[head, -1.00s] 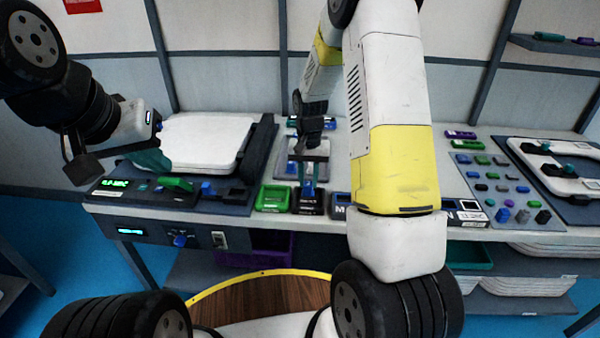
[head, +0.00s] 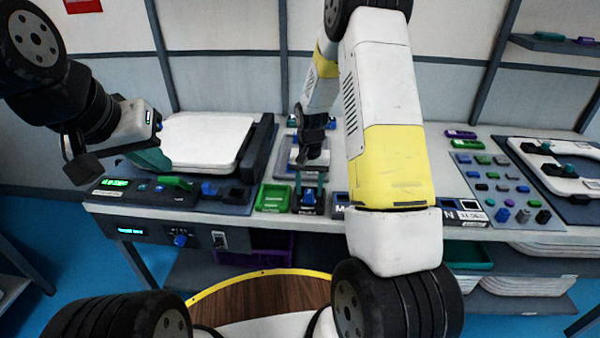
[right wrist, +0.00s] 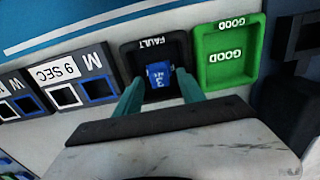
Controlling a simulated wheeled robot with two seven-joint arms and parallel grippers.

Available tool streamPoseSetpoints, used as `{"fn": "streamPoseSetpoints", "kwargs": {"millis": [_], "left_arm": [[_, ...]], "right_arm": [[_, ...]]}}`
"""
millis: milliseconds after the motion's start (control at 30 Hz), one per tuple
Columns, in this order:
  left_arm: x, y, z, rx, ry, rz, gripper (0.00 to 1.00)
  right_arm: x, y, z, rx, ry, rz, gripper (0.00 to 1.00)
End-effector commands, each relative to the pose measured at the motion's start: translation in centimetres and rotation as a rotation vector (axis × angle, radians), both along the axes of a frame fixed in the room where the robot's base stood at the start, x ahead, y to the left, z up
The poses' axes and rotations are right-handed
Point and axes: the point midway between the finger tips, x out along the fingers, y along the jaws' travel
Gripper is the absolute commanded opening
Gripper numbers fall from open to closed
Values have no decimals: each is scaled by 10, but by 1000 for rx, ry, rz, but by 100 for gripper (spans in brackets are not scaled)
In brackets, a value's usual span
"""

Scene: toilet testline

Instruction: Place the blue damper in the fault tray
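The blue damper (right wrist: 158,72), marked with a 3, lies in the black fault tray (right wrist: 150,50). In the head view the damper (head: 308,193) shows small inside the fault tray (head: 308,209). My right gripper (right wrist: 160,90) is open, with one teal finger on each side of the damper and visible gaps between.
The green good tray (head: 273,198) stands directly beside the fault tray. A labelled panel reading 9 SEC (right wrist: 65,85) is on its other side. A board with several coloured parts (head: 492,185) and another white seat (head: 555,165) are at the right.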

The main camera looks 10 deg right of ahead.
Motion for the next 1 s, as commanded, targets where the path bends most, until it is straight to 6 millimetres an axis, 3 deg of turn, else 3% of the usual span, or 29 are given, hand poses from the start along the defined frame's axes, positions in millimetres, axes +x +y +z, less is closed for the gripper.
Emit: {"fn": "streamPoseSetpoints", "kwargs": {"millis": [267,700,1000], "left_arm": [[0,0,0,0,0,0,0],[0,0,0,0,0,0,0],[0,0,0,0,0,0,0]], "right_arm": [[1,0,12,0,-3,0,46],[1,0,100,0,-4,0,46],[-5,0,135,8,-18,7,46]]}}
